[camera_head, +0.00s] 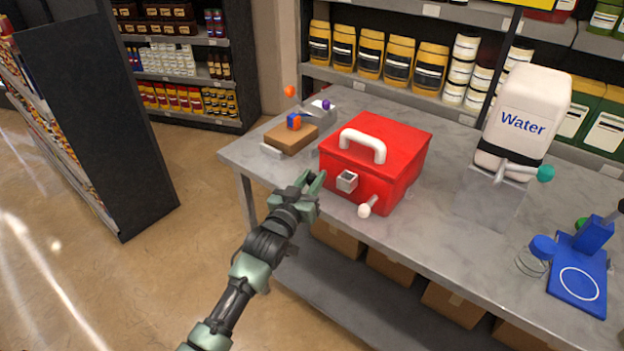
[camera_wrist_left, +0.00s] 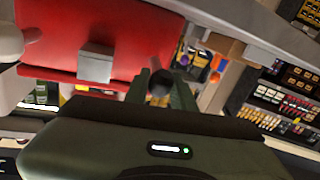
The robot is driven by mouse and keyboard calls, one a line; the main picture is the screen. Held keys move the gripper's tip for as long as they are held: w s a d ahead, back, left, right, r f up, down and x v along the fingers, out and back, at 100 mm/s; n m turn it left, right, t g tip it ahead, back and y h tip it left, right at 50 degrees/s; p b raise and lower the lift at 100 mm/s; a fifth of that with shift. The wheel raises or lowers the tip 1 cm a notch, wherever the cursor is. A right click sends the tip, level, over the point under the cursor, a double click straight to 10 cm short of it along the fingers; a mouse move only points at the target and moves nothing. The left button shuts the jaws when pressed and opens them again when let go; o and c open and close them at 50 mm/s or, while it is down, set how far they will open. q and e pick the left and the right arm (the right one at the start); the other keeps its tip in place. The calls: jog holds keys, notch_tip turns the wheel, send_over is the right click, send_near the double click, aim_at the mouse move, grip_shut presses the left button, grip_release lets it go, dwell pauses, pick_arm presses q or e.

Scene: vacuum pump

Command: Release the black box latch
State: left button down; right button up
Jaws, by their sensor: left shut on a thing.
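A red box (camera_head: 385,150) with a white handle (camera_head: 363,144) stands on the grey table. Its front bears a grey square fitting (camera_head: 347,181) and a white knob-ended latch (camera_head: 368,206). My left gripper (camera_head: 312,184) is at the front left side of the box. In the left wrist view, the red box (camera_wrist_left: 110,30) fills the upper left, and the gripper's fingers are on either side of a dark, rounded black latch (camera_wrist_left: 159,84). The gripper is shut on it. The fingers hide this latch in the head view. My right gripper is not in view.
A brown block (camera_head: 291,139) and small coloured pieces lie left of the box. To the right stand a Water canister (camera_head: 527,115) and a blue device (camera_head: 580,277) on the table (camera_head: 430,225). Cardboard boxes (camera_head: 390,266) sit underneath. The floor left of the table is open.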

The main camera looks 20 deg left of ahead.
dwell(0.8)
pick_arm(q)
jog(key=shift+f, duration=0.1)
jog(key=shift+f+b, duration=0.25)
jog(key=shift+b, duration=0.15)
jog(key=f+t+b, duration=0.1)
jog(key=t+b, duration=0.1)
jog(key=b, duration=0.4)
jog(key=shift+s+f+n, duration=0.1)
jog(key=shift+f+n, duration=0.15)
jog(key=shift+n, duration=0.05)
jog(key=shift+r+t+b, duration=0.15)
jog(key=shift+t+b, duration=0.25)
jog(key=shift+b, duration=0.25)
jog(key=shift+r, duration=0.1)
jog(key=c, duration=1.2)
grip_release()
